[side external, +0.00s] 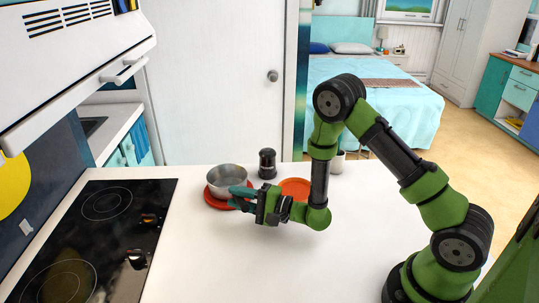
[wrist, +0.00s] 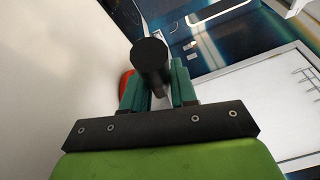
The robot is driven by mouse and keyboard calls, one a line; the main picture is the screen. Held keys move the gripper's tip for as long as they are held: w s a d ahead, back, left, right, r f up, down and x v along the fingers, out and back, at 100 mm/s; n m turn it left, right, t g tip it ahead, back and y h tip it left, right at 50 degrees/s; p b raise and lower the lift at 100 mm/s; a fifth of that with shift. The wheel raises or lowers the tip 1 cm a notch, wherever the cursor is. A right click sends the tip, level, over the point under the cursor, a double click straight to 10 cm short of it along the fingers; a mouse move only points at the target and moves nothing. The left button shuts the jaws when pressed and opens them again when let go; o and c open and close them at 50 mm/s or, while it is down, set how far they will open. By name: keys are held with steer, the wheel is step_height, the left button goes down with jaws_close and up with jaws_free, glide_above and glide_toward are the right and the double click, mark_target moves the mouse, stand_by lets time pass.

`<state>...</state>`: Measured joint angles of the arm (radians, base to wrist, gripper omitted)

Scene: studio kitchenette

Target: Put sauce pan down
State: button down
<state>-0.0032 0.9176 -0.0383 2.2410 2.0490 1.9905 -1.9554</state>
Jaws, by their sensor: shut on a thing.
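The grey metal sauce pan (side external: 227,177) is upright over a red round mat or plate (side external: 212,201) on the white counter in the side external view. I cannot tell whether it touches the red disc or hangs just above it. My gripper (side external: 242,194) reaches in from the right at the pan's near side. In the wrist view my gripper (wrist: 157,92) is shut on the pan's dark handle (wrist: 149,58), whose round end sticks up between the green fingers. The pan's bowl is hidden there, and a bit of red (wrist: 126,80) shows beside the left finger.
A black mill-like jar (side external: 267,163) stands just behind and right of the pan. An orange-red disc (side external: 296,186) lies to the right, and a small pale cup (side external: 338,163) stands beyond my arm. The black cooktop (side external: 85,250) is at left. The front counter (side external: 235,265) is clear.

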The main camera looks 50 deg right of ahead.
steer(key=shift+f, duration=0.1)
steer(key=c, duration=0.9)
jaws_free()
